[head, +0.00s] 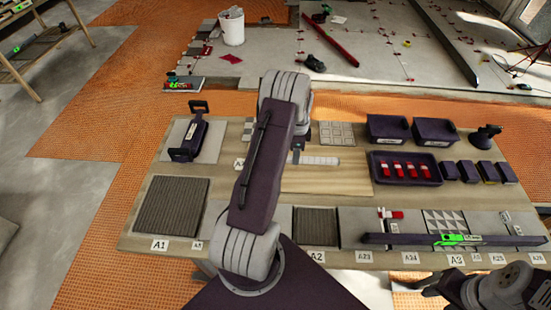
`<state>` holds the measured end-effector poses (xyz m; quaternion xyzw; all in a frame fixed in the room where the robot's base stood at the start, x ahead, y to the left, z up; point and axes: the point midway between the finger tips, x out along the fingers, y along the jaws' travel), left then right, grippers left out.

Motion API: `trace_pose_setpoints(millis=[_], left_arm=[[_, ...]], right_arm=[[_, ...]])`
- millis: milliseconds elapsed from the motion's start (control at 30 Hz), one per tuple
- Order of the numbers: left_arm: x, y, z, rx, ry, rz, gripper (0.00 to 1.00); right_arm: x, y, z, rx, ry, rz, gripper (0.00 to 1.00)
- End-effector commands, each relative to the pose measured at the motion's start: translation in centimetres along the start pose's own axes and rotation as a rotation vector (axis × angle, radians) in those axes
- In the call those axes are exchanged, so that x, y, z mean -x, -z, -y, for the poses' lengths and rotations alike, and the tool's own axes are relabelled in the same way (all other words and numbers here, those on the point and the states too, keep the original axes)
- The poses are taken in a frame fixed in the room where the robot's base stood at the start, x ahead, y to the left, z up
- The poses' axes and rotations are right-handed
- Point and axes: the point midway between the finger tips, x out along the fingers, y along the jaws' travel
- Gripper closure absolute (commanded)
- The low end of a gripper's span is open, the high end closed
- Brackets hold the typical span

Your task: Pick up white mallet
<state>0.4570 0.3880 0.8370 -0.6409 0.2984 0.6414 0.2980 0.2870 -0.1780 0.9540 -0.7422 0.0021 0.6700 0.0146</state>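A pale rod-like thing (318,160), which looks like part of the white mallet, lies crosswise on the wooden table just right of my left arm. Its left part is hidden behind that arm, so I cannot make out a mallet head. My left arm rises through the middle of the head view and bends down over the table. Its gripper (297,149) is mostly hidden behind the arm, close to the pale thing; I cannot tell whether they touch. My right arm shows at the bottom right corner, with its gripper not clearly visible.
The table (330,180) holds a dark-handled tool (190,138) at left, dark bins (388,128), a tray of red pieces (432,168), dark blocks (485,172) and a suction cup (486,138) at right. A long level (400,240) lies along the front. A white bucket (231,28) stands beyond.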

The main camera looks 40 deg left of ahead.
Motion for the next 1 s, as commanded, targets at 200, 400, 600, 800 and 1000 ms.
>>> trace_pose_setpoints(millis=[200, 400, 600, 800, 1000], left_arm=[[-3.7, 0.3, 0.1, -0.001, -0.003, 0.001, 0.53], [-5.0, 0.3, 0.1, 0.0, -0.001, 0.0, 0.53], [-5.0, 0.3, 0.1, 0.0, 0.0, 0.0, 0.72], [-5.0, 0.3, 0.1, 0.0, 0.0, 0.0, 1.0], [-4.9, 0.3, 0.2, -0.001, 0.001, 0.0, 1.0]], right_arm=[[0.5, 0.1, 0.0, 0.0, 0.0, 0.0, 0.58], [0.6, 0.1, 0.0, 0.0, 0.0, 0.0, 0.58], [0.5, 0.1, 0.0, 0.0, 0.0, 0.0, 0.58], [0.5, 0.1, 0.0, 0.0, 0.0, 0.0, 0.58], [0.5, 0.1, 0.0, 0.0, 0.0, 0.0, 0.58]])
